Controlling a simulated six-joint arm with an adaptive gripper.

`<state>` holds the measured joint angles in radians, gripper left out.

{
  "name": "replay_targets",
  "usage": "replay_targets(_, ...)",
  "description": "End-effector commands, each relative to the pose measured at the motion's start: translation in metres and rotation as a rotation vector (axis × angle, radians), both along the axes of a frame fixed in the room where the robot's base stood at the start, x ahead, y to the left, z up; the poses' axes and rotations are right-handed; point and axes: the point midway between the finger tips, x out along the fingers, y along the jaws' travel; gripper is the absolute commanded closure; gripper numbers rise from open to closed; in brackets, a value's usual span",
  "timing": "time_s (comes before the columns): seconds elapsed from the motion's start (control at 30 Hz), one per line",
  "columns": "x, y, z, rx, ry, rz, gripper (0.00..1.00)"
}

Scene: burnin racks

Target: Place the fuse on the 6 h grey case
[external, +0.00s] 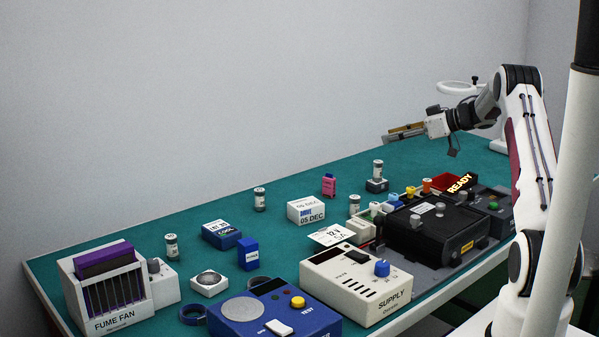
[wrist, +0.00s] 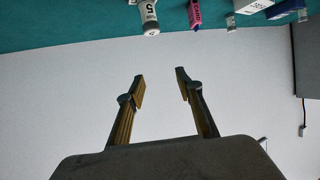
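My gripper (external: 404,132) is raised above the far part of the green bench, pointing left. In the wrist view its two fingers (wrist: 160,84) stand apart with only the pale wall between them. I cannot pick out the fuse or the 6 h grey case with certainty, as labels are too small. Several small labelled cylinders stand upright: one at the left (external: 171,246), one mid-bench (external: 260,199), one near the row of coloured parts (external: 354,204) and one on a small dark block (external: 377,185).
A black unit (external: 425,240) with knobs, a white supply (external: 335,290), a blue tester (external: 262,312) and a purple-and-white fume fan (external: 103,287) line the front. A pink item (external: 328,185) and a white date box (external: 306,211) stand mid-bench. The back left is clear.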

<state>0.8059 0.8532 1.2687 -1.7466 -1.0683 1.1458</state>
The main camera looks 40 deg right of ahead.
Motion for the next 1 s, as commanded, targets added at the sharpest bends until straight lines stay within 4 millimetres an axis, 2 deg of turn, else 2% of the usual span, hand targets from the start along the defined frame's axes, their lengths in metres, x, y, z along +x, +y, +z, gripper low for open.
replay_targets(0.3, 0.0, 0.0, 0.0, -0.001, -0.001, -0.001, 0.64)
replay_targets(0.47, 0.005, 0.003, 0.011, -0.015, -0.016, -0.015, 0.64)
replay_targets(0.67, 0.02, 0.012, 0.049, -0.066, -0.069, -0.076, 0.64)
replay_targets(0.83, 0.032, 0.026, 0.096, -0.123, -0.126, -0.162, 0.64)
replay_targets(1.0, 0.034, 0.04, 0.14, -0.173, -0.168, -0.256, 0.64)
